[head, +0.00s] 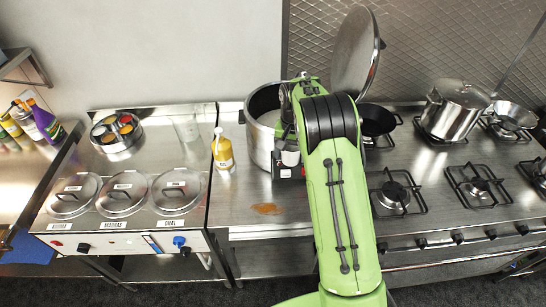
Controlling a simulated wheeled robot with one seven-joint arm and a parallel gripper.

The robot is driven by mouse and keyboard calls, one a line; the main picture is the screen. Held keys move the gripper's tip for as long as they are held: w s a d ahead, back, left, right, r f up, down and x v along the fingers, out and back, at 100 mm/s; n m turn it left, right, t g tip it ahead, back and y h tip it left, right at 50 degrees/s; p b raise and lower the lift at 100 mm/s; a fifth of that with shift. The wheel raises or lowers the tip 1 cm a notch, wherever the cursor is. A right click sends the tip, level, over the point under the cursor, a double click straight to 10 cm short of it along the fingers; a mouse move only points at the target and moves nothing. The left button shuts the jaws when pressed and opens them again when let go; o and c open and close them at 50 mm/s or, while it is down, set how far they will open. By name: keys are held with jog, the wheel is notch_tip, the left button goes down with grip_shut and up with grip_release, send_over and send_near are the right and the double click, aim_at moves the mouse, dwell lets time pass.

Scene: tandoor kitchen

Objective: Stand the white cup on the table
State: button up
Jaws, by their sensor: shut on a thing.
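My gripper (288,172) is at the end of my green arm, low over the steel worktop, right in front of the big open pot. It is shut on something. A small pale, rounded shape (290,157) shows at the gripper against the pot's side. It looks like the white cup, but it is small and partly covered, so its tilt and any contact with the table cannot be made out. The steel table (240,190) has bare surface to the left of and in front of the gripper.
The big pot (258,135) stands close behind the gripper, a yellow bottle (222,150) to its left. A brown spill (266,208) lies in front. A pale translucent tumbler (186,128) stands on the left counter. Gas burners (394,195) are on the right.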

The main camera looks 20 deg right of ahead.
jog(key=s+a+f+n, duration=0.5)
jog(key=s+a+f, duration=0.1)
jog(key=s+f, duration=0.1)
jog(key=shift+s+f+n, duration=0.15)
jog(key=shift+f+n, duration=0.15)
jog(key=shift+f, duration=0.05)
